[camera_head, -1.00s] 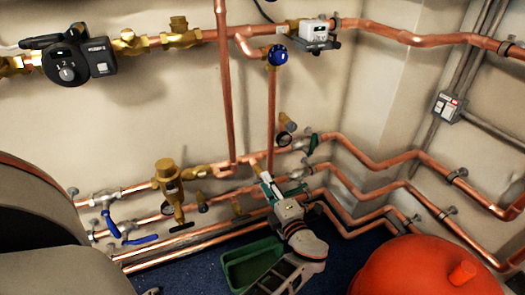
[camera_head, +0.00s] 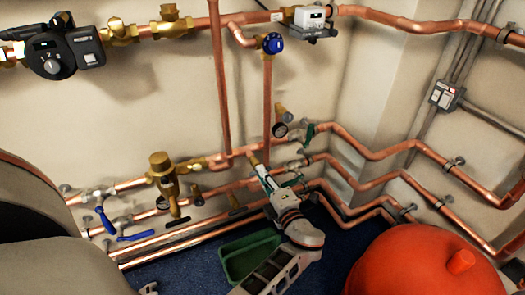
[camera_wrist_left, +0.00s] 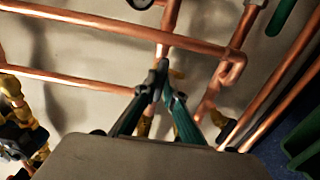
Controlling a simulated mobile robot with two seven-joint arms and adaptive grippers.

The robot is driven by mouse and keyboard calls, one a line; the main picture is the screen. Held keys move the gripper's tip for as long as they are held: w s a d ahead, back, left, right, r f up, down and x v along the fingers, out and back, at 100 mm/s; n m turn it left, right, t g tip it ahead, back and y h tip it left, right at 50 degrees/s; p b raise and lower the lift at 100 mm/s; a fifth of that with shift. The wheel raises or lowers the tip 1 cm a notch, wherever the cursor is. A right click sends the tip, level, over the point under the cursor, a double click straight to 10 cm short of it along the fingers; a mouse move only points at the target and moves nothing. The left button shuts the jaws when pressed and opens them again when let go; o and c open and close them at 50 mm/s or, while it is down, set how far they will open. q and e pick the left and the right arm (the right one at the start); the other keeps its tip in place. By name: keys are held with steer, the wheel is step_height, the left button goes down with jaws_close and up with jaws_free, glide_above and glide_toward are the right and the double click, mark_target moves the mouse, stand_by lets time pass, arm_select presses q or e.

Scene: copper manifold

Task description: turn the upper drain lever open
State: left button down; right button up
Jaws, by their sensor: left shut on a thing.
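My left gripper (camera_head: 258,166) reaches up from the bottom middle to the copper pipes at the foot of the wall. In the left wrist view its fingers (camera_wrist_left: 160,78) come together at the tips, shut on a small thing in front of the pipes. This appears to be the upper drain lever, but the fingers hide most of it and its angle cannot be told.
Horizontal copper pipes (camera_head: 355,149) run close around the gripper. A green lever (camera_head: 309,134) is to its right and blue levers (camera_head: 105,220) far left. A brass valve (camera_head: 162,172) stands left. A green tray (camera_head: 246,256) and red vessel (camera_head: 425,262) are below.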

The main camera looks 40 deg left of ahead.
arm_select(q)
steer(key=shift+r, duration=0.1)
steer(key=n, duration=1.7)
steer(key=shift+n, duration=0.6)
arm_select(e)
steer(key=shift+a, duration=0.1)
